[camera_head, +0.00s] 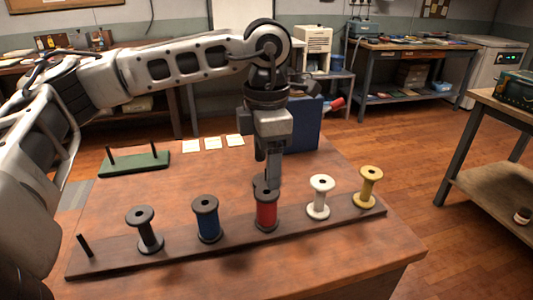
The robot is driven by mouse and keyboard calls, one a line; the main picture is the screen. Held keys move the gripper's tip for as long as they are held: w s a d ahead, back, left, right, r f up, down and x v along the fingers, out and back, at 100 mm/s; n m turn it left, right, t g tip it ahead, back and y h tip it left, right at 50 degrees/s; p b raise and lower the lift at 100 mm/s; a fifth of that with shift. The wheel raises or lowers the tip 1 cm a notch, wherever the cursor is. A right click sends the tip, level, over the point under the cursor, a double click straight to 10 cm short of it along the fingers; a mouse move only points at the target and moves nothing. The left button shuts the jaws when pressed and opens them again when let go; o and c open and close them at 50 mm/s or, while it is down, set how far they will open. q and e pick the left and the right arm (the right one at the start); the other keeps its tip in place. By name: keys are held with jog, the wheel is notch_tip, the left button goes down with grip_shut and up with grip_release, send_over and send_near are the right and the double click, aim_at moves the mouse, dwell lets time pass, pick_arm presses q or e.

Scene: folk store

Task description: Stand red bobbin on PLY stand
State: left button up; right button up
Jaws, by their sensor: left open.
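The red bobbin (267,211) stands upright on a long dark rack (185,258), between a blue bobbin (208,222) and a white one (319,199). My left gripper (268,181) points straight down at the top of the red bobbin, with its jaws open. Its fingers overlap the bobbin's upper flange in the picture; I cannot tell whether they touch. A green stand (134,165) with two bare upright pegs sits at the table's far left. No PLY lettering is readable on it. My right gripper is not in view.
A black bobbin (147,231) and a yellow one (368,188) also stand on the rack, and a bare peg (84,246) rises at its left end. Several pale cards (212,143) and a blue box (303,128) are at the back. The table's middle left is clear.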

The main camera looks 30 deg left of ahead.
pick_arm(q)
jog(key=shift+f+b, duration=2.05)
jog(key=shift+f, duration=0.85)
jog(key=c, duration=0.7)
jog(key=shift+r, duration=0.1)
